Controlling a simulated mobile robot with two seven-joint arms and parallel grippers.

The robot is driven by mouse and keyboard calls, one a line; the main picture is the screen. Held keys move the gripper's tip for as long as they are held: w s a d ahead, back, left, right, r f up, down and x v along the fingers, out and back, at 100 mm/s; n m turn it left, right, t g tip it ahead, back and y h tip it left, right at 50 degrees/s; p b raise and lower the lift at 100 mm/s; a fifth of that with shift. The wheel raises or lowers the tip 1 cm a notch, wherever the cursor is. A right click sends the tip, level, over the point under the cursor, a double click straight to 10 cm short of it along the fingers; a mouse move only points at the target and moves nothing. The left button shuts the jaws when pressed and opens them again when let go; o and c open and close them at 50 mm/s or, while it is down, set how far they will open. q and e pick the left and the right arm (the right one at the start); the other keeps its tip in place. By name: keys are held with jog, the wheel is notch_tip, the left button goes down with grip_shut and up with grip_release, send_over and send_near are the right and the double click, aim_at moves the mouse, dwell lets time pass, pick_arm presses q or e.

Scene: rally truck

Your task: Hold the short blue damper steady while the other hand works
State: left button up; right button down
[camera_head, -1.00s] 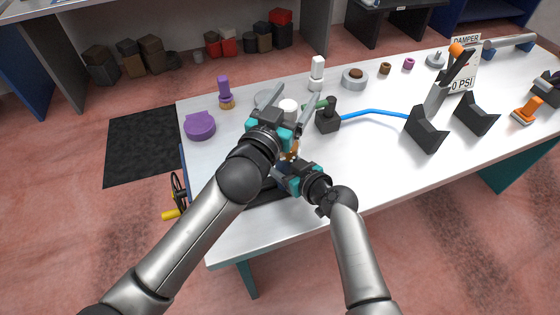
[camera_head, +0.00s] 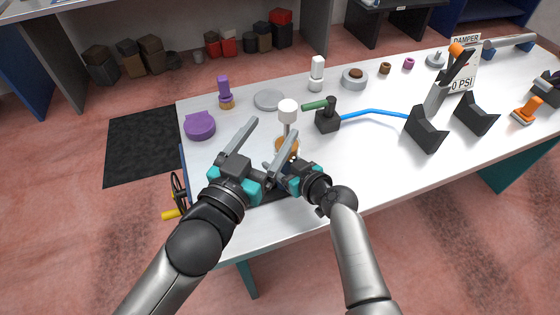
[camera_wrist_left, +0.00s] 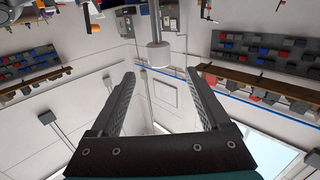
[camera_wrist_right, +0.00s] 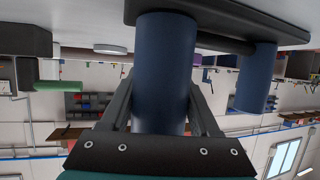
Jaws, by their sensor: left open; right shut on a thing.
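The short blue damper (camera_wrist_right: 166,70) fills the space between the fingers of my right gripper (camera_wrist_right: 165,105) in the right wrist view. In the head view my right gripper (camera_head: 286,172) is shut on it low by the table's front edge and largely hides its blue body. A gold collar (camera_head: 287,146) and a thin rod with a white cap (camera_head: 288,111) rise above. My left gripper (camera_head: 268,138) is open and empty, left of the rod. The white cap also shows beyond its fingers in the left wrist view (camera_wrist_left: 158,55).
A second blue cylinder (camera_wrist_right: 256,78) stands beside the held one. Behind are a black block with a green handle (camera_head: 327,121), a grey disc (camera_head: 269,99), a purple round piece (camera_head: 200,125) and a purple-handled tool (camera_head: 224,90). Black cradles (camera_head: 426,133) stand to the right.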

pick_arm(q)
jog(key=shift+s+a, duration=0.2)
jog(key=shift+s, duration=0.25)
pick_arm(e)
jog(key=shift+s+f, duration=0.1)
jog(key=shift+f, duration=0.05)
jog(key=shift+c, duration=0.2)
grip_release()
